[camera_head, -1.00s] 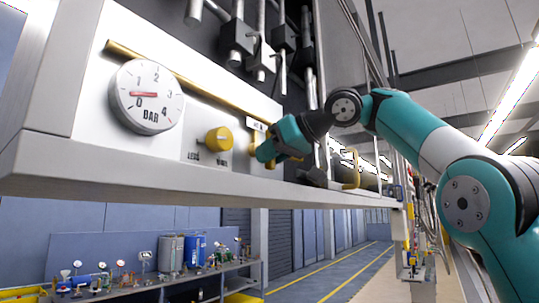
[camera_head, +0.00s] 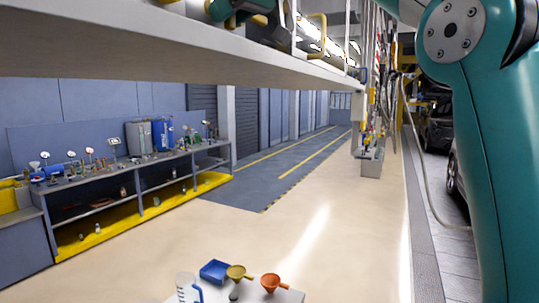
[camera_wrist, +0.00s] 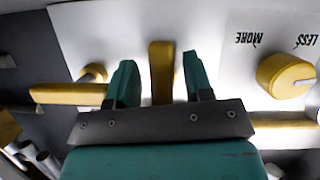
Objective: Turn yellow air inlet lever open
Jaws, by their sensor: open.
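The yellow lever (camera_wrist: 161,72) shows in the wrist view as a narrow upright bar against the white panel. My gripper (camera_wrist: 158,66) is open, with one teal finger on each side of the lever. There is a visible gap between the lever and each finger, and nothing is gripped. The lever's lower end is hidden behind my gripper body.
A yellow knob (camera_wrist: 285,80) marked MORE and LESS sits right of my gripper in the wrist view. Below the panel's ledge (camera_head: 150,50), a workbench (camera_head: 130,160) stands left. A blue tray (camera_head: 215,271) and funnels stand low in front.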

